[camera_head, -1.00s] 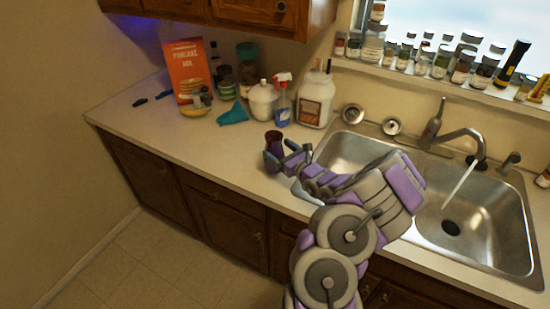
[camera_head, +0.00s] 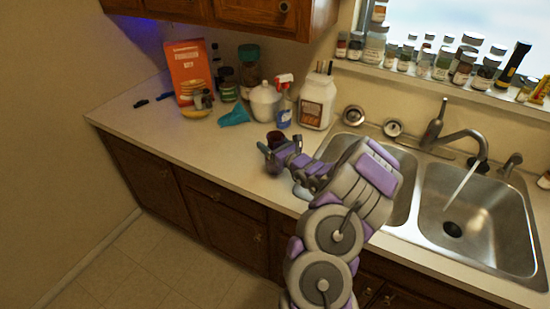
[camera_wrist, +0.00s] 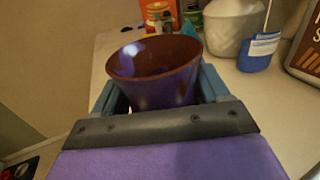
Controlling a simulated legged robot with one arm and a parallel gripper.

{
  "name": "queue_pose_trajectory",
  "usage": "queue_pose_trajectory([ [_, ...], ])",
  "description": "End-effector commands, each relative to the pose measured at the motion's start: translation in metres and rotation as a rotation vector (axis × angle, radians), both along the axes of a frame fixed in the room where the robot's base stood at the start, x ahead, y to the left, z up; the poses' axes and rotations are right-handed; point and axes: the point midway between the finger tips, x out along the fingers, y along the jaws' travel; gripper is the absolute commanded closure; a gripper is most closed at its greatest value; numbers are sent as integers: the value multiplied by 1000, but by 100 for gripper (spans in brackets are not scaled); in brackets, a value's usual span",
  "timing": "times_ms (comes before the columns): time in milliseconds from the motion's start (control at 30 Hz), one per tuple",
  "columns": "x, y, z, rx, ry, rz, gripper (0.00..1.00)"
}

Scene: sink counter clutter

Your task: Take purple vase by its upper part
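The purple vase (camera_head: 275,138) stands on the counter left of the sink, partly hidden by my gripper (camera_head: 281,152). In the wrist view the vase (camera_wrist: 155,82) has a wide round rim and a dark reddish inside. My gripper (camera_wrist: 158,92) has its two blue-grey fingers spread, one on each side of the vase's upper part, just below the rim. A light gap shows between the left finger and the tapering vase wall. Whether the right finger touches the vase cannot be told. The vase's lower part is hidden in the wrist view.
Behind the vase stand a spray bottle (camera_head: 284,100), a white round jar (camera_head: 264,102) and a large white labelled container (camera_head: 317,101). A teal funnel (camera_head: 234,115) lies to the left. The sink (camera_head: 400,200) is to the right. The front-left counter is clear.

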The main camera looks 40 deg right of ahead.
Motion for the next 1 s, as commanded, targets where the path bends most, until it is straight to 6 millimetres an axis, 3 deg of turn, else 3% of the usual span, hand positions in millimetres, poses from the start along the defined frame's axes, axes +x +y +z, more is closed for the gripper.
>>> queue_pose_trajectory([
  [67, 0, -1, 0, 0, 0, -1, 33],
  [767, 0, -2, -2, 2, 3, -1, 100],
  [1000, 0, -2, -2, 3, 4, -1, 100],
])
